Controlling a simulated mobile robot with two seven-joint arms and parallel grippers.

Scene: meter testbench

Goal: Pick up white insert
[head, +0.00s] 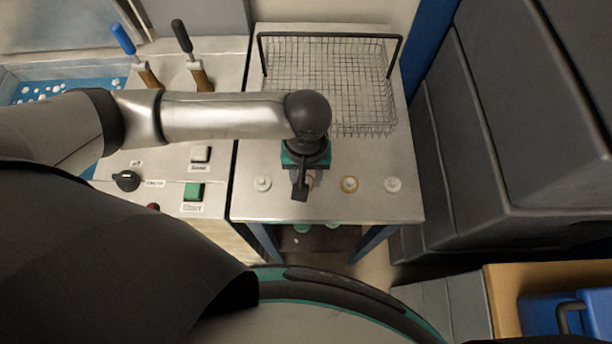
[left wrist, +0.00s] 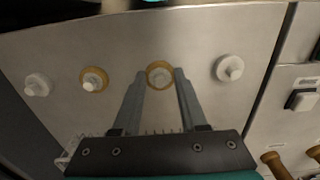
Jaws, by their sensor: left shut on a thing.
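My left gripper (left wrist: 160,78) points down at the metal table top. Its two fingers are shut on a white insert (left wrist: 159,79) with a brass-coloured ring around it. In the head view the left gripper (head: 309,184) largely hides this insert. One brass-ringed white insert (head: 348,184) and two plain white ones, at the right (head: 393,184) and at the left (head: 262,183), stand in the same row. In the left wrist view I cannot tell whether the held insert is lifted. My right gripper is out of view.
A wire basket (head: 330,75) stands at the back of the metal table (head: 400,205). To the left is a panel with a green Start button (head: 194,191), a black knob (head: 126,180) and two wooden-and-metal levers. Dark grey boxes (head: 530,100) stand close on the right.

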